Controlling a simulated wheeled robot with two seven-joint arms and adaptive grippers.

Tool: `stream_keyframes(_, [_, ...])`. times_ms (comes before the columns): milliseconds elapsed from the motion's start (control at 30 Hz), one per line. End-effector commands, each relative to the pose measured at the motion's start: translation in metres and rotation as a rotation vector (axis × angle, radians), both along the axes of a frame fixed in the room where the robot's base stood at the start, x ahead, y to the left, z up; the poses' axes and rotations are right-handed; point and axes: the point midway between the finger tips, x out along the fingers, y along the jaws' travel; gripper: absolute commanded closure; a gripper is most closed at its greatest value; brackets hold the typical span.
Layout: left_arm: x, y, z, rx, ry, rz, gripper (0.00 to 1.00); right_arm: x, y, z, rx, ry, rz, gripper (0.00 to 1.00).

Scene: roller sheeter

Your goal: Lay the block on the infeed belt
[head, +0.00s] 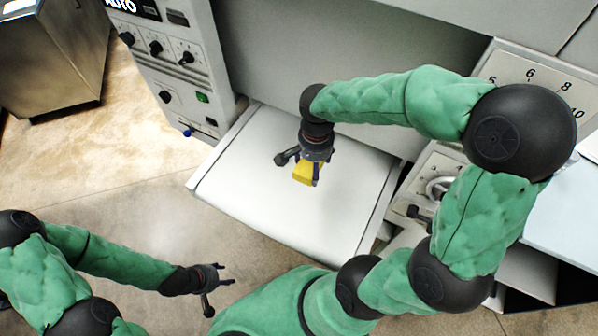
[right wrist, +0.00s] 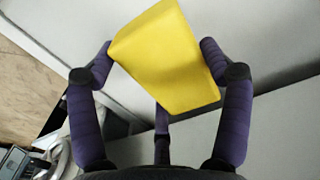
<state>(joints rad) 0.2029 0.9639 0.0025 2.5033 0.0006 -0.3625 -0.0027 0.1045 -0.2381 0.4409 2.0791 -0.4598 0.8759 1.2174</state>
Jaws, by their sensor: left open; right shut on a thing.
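The yellow block (head: 306,172) shows under my right gripper (head: 313,175) in the head view, over the white infeed belt (head: 260,195). In the right wrist view the block (right wrist: 168,60) sits between the fingers of my right gripper (right wrist: 160,75), which is shut on it. The gripper hides part of the block in the head view. I cannot tell whether the block touches the belt. My left gripper (head: 222,281) is open and empty, low over the floor to the left of the belt.
A control panel (head: 170,60) with knobs and buttons stands left of the belt. A grey machine wall (head: 300,60) rises behind it. A dial plate (head: 535,85) and a handwheel (head: 440,188) are at the right. A metal bin (head: 50,55) stands at the upper left. Floor at left is clear.

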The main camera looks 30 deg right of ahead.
Motion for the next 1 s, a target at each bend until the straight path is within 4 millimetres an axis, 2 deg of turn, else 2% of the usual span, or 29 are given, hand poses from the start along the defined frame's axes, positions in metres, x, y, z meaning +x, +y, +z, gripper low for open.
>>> stream_keyframes(100, [0.000, 0.000, -0.004, 0.000, 0.000, 0.000, 0.48, 0.015, 0.007, -0.024, 0.000, 0.004, 0.003, 0.64])
stream_keyframes(333, [0.000, 0.000, -0.008, 0.000, 0.000, 0.000, 0.48, 0.036, 0.016, -0.049, -0.001, 0.001, 0.001, 0.64])
stream_keyframes(567, [0.000, 0.000, -0.009, 0.000, 0.000, 0.000, 0.48, 0.044, 0.019, -0.059, -0.001, 0.001, 0.001, 0.64])
stream_keyframes(800, [0.000, 0.000, -0.013, 0.000, 0.000, 0.000, 0.48, 0.044, 0.019, -0.088, -0.001, 0.001, 0.000, 0.64])
stream_keyframes(1000, [0.000, 0.000, -0.013, 0.000, 0.000, 0.000, 0.48, 0.044, 0.019, -0.088, -0.001, -0.002, 0.000, 0.64])
